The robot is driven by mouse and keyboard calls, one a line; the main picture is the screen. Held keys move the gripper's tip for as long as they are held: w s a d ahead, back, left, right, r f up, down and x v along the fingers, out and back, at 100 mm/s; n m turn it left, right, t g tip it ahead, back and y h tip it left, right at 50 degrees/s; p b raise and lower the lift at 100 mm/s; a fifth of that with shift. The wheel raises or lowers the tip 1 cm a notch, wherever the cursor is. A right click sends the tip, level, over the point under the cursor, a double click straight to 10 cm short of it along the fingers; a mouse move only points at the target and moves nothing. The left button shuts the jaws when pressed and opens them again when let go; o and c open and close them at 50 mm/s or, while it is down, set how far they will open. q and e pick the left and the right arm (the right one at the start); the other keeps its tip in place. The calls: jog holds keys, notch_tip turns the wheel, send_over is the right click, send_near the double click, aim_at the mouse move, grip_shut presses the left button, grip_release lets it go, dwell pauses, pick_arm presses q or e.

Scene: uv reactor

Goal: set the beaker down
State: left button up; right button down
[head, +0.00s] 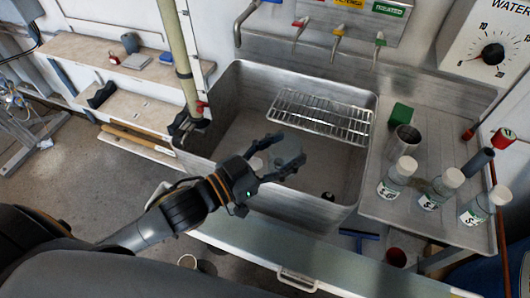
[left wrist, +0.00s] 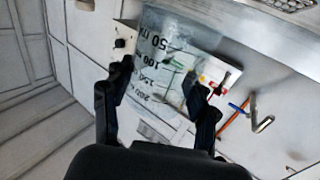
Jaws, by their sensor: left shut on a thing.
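The beaker (head: 287,150) is a clear glass vessel over the sink in the head view. It also shows in the left wrist view (left wrist: 172,62), large between the fingers, with black volume markings on its side. My left gripper (head: 283,158) is shut on the beaker and holds it above the near part of the sink basin (head: 240,80). In the left wrist view its two dark fingers (left wrist: 160,95) stand on either side of the glass. The beaker's tilt is hard to tell. My right gripper does not show in either view.
A wire rack (head: 320,116) spans the back right of the sink. On the steel drainboard (head: 390,208) to the right stand several labelled bottles (head: 436,190), a metal cup (head: 402,142) and a green block (head: 400,114). Taps (head: 338,40) hang over the back edge.

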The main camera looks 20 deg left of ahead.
pick_arm(q)
jog(key=w+d+r+m+g+h, duration=0.2)
jog(key=w+d+m+g+h, duration=0.1)
jog(key=d+m+g+h, duration=0.2)
jog(key=shift+w+d+m+g+h, duration=0.3)
jog(key=shift+d+g, duration=0.5)
jog(key=shift+d, duration=0.45)
jog(key=shift+r, duration=0.1)
jog(key=shift+g, duration=0.3)
